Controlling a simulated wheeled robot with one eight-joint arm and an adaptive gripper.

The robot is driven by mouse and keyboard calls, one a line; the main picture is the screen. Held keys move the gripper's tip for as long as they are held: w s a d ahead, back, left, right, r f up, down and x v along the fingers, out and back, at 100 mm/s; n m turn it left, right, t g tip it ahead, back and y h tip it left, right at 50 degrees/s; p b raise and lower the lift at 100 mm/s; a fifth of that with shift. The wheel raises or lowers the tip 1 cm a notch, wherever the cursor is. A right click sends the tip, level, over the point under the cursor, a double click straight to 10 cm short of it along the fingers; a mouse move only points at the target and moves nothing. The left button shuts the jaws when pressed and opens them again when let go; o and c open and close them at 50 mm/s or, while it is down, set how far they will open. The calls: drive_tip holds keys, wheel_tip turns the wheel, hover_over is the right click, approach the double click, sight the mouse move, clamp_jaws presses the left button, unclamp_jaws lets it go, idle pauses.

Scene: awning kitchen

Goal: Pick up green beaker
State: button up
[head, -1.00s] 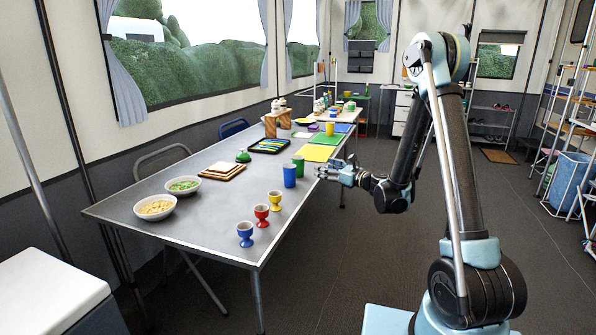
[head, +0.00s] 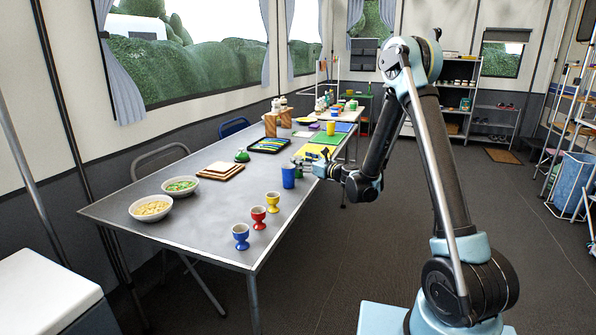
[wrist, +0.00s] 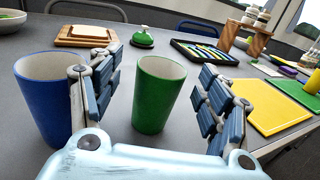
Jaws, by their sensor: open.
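The green beaker (wrist: 158,95) stands upright on the grey table, between the two spread fingers of my gripper (wrist: 150,92) in the wrist view. The gripper is open and nothing is clamped in it. In the head view my gripper (head: 309,166) is at the table's right edge, and the green beaker is mostly hidden there behind the fingers and the blue beaker. The blue beaker (wrist: 45,98) stands just left of the left finger; it also shows in the head view (head: 288,177). I cannot tell whether that finger touches it.
Blue, red and yellow egg cups (head: 258,216) stand near the table's front right edge. Two bowls (head: 151,208), stacked boards (wrist: 86,36) and a green bell (wrist: 143,37) stand farther left. Behind the beaker are a yellow mat (wrist: 268,106) and a dark tray (wrist: 204,51).

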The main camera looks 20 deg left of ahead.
drive_tip(key=shift+x, duration=1.55)
drive_tip(key=shift+w+d, duration=0.1)
drive_tip(key=shift+w, duration=0.05)
drive_tip(key=c, duration=1.1)
drive_tip(key=shift+r, duration=0.1)
